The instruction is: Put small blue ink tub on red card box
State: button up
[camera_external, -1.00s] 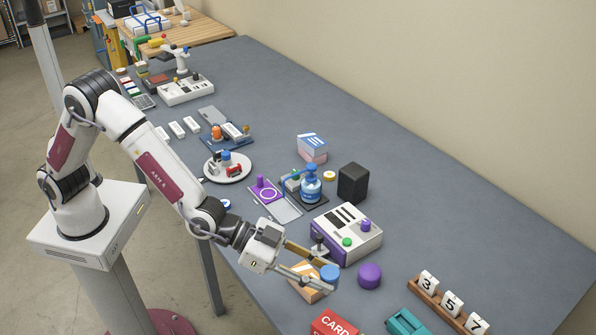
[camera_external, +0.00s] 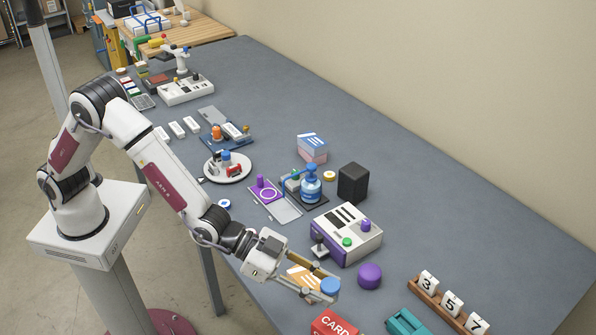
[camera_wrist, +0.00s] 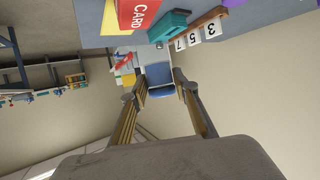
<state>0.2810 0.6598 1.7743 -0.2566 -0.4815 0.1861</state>
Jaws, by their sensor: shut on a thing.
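The small blue ink tub (camera_external: 330,286) is held between the fingertips of my gripper (camera_external: 320,284), above the front edge of the table. In the wrist view the tub (camera_wrist: 160,78) sits between the two fingers, and my gripper (camera_wrist: 160,86) is shut on it. The red card box (camera_external: 334,325) lies at the bottom edge of the external view, just below the tub in the picture and cut off by the frame. In the wrist view the red card box (camera_wrist: 138,12) is at the top, apart from the tub.
A teal object (camera_external: 405,322) lies right of the card box. A wooden rack with number blocks (camera_external: 450,304) is further right. A purple tub (camera_external: 369,276) and a white-and-purple machine (camera_external: 347,236) stand behind my gripper. An orange box (camera_external: 303,277) lies partly behind the fingers.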

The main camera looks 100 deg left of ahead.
send_over(320, 316)
jog(key=shift+f, duration=2.05)
jog(key=shift+f, duration=0.1)
jog(key=shift+f, duration=1.8)
jog(key=shift+f, duration=0.15)
jog(key=o, duration=1.1)
jog(key=shift+r, duration=0.2)
jog(key=shift+v, duration=5.95)
